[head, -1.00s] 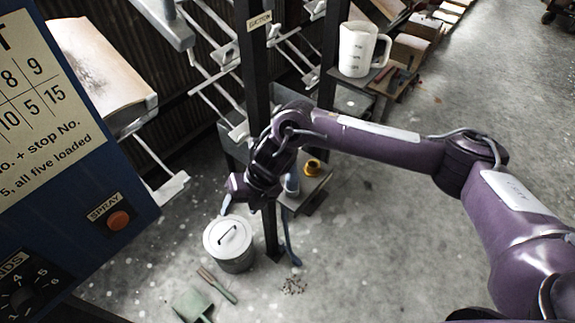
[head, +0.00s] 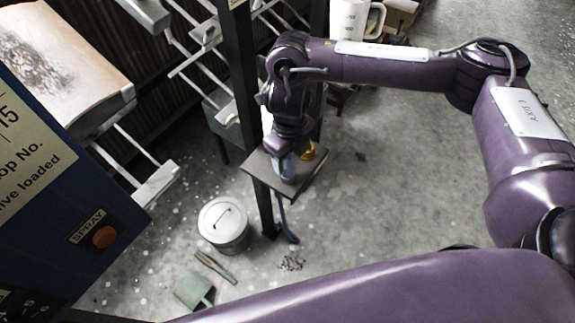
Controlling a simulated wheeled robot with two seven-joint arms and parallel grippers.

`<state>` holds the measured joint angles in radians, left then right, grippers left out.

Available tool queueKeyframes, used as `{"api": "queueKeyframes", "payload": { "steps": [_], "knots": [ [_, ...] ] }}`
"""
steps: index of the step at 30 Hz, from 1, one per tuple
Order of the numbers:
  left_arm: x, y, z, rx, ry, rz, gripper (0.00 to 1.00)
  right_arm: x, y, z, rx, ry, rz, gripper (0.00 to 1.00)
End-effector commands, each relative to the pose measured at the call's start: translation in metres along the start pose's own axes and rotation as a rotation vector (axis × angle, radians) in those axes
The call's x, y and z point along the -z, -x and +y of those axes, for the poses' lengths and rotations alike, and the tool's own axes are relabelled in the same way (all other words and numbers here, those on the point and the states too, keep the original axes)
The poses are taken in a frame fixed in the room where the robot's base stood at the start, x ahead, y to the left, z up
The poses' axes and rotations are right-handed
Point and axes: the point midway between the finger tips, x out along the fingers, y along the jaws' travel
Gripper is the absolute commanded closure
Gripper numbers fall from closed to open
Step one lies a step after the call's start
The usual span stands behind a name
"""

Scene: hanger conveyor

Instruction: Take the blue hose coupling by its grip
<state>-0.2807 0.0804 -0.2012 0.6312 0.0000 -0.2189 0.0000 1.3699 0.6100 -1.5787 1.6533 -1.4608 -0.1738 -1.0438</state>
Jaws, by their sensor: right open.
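The blue hose coupling (head: 288,174) appears as a small blue-grey shape on a small dark shelf (head: 307,187) fixed by the black post. My right gripper (head: 284,158) points down over it from above. The gripper is open, but its fingers are small and partly merge with the coupling, so I cannot tell whether they touch it or stand on both sides of its grip. The coupling's upper part is hidden by the gripper. A yellow coupling (head: 308,151) stands just behind and to the right, partly covered. My left gripper is not in view.
The black post (head: 251,110) rises close to the left of my right gripper. A lidded metal bin (head: 224,222), a brush (head: 214,266) and a green dustpan (head: 195,291) are on the floor. A white jug (head: 347,18) stands behind.

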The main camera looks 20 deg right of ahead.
Motion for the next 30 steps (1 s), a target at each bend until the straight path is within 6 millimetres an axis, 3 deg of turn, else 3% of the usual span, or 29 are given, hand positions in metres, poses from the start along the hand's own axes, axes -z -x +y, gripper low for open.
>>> {"api": "queueKeyframes", "payload": {
  "steps": [7,17,27,30],
  "knots": [
    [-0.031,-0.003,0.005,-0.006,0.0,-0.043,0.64,0.0,-0.036,0.004,-0.003,-0.003,0.003,0.44],
    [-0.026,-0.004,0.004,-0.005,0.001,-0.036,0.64,-0.001,-0.041,0.003,0.0,-0.002,0.0,0.44],
    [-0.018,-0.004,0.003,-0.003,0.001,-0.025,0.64,-0.001,-0.041,0.003,0.0,-0.002,0.0,0.89],
    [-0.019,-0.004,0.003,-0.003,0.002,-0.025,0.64,-0.001,-0.04,0.003,0.0,-0.002,0.0,0.9]
  ]
}}
